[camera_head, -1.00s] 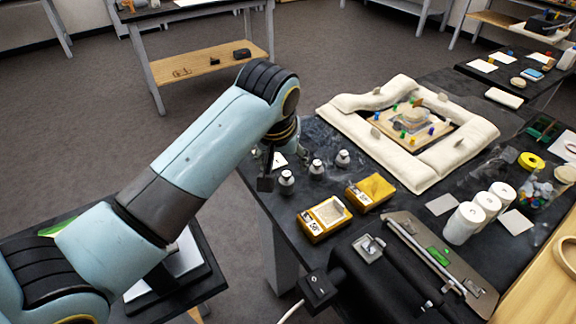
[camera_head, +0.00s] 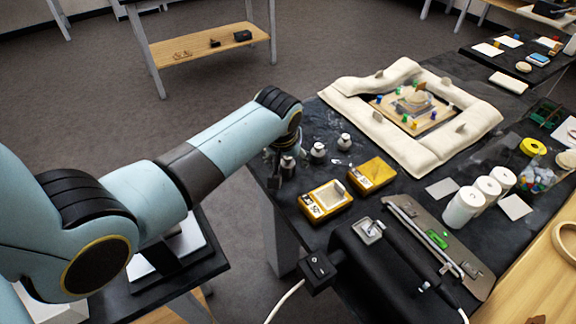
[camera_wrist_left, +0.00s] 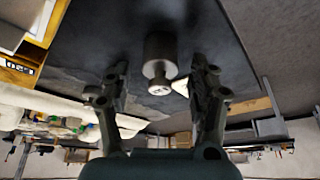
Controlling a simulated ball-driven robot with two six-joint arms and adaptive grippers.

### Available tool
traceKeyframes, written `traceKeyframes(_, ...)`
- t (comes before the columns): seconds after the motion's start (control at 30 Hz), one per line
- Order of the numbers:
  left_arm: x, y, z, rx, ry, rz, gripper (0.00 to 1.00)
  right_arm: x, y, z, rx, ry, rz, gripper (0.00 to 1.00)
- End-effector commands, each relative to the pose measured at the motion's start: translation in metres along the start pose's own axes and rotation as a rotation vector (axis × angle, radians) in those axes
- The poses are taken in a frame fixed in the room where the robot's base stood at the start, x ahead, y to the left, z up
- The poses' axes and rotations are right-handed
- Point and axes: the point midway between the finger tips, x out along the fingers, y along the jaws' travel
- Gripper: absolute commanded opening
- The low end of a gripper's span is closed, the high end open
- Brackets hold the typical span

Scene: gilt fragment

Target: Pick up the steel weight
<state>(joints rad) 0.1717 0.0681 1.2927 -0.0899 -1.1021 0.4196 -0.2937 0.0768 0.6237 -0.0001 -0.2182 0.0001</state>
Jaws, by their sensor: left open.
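Three knobbed steel weights stand near the left edge of the black table. The nearest weight (camera_head: 288,170) is partly hidden by my left gripper (camera_head: 280,160); the middle weight (camera_head: 318,151) and the far weight (camera_head: 344,142) stand clear of it. In the left wrist view, a steel weight (camera_wrist_left: 160,52) with its knob shows beyond and between the spread fingers of my left gripper (camera_wrist_left: 160,75). The gripper is open, with a gap visible on both sides of the weight. My right gripper is not in view.
Two yellow boxes, one near (camera_head: 326,201) and one farther (camera_head: 371,173), lie right of the weights. A cream padded frame (camera_head: 345,97) is behind them. White rolls (camera_head: 462,207) and a black case (camera_head: 372,270) are farther right and in front.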

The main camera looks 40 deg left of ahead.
Motion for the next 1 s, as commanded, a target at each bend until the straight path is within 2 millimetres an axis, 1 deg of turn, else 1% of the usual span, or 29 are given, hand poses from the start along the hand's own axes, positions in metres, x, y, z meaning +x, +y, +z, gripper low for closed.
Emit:
traceKeyframes(0.1,0.0,0.0,0.0,0.0,0.001,0.0,0.6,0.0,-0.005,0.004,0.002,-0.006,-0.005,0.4)
traceKeyframes(0.3,-0.001,0.0,0.0,0.0,0.001,0.0,0.34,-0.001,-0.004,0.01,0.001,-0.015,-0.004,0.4)
traceKeyframes(0.53,-0.001,0.0,0.0,0.0,0.0,0.0,0.04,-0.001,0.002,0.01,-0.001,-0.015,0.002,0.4)
traceKeyframes(0.73,-0.001,0.0,-0.001,0.0,0.002,0.001,0.04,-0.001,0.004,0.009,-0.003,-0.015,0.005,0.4)
traceKeyframes(0.8,-0.005,0.001,-0.003,0.0,0.004,0.002,0.04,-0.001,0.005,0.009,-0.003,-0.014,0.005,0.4)
traceKeyframes(0.87,-0.011,0.001,-0.006,0.0,0.005,0.002,0.04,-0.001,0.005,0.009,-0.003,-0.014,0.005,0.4)
traceKeyframes(1.0,-0.036,0.001,-0.017,0.0,0.008,0.003,0.04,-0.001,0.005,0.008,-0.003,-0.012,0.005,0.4)
